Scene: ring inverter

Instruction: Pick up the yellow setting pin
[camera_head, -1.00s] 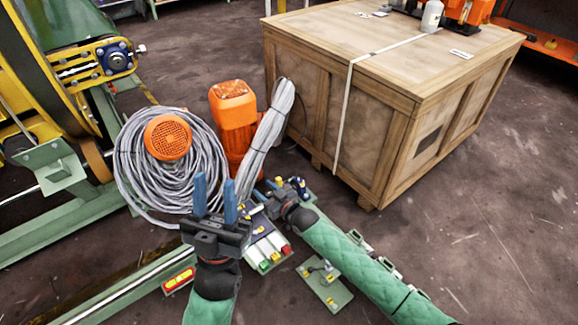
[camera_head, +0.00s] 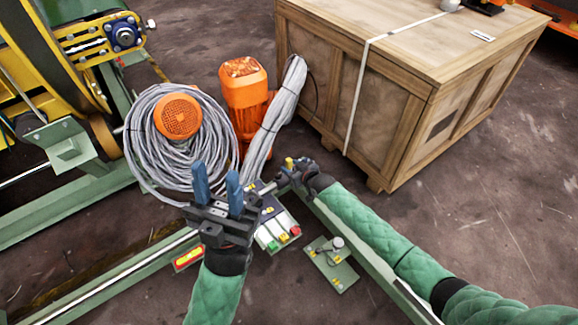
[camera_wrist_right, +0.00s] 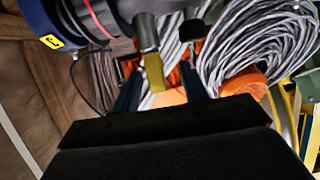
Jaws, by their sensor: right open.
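The yellow setting pin (camera_wrist_right: 154,72) shows in the right wrist view as a yellow end on a grey metal shaft, between my right gripper's two dark fingers. My right gripper (camera_wrist_right: 160,84) is open, with gaps visible on both sides of the yellow end. In the head view a small yellow piece (camera_head: 290,163) that looks like the pin shows at my right gripper (camera_head: 284,176), whose fingertips are largely hidden. My left gripper (camera_head: 218,182) is open and empty, its blue fingers pointing up in front of the grey cable coil.
A cable coil (camera_head: 150,160) and an orange motor (camera_head: 244,88) stand behind the grippers. A box with coloured buttons (camera_head: 272,236) and a green plate (camera_head: 330,268) lie nearer. A wooden crate (camera_head: 400,130) stands right. A dark blue body (camera_wrist_right: 70,15) is close above in the wrist view.

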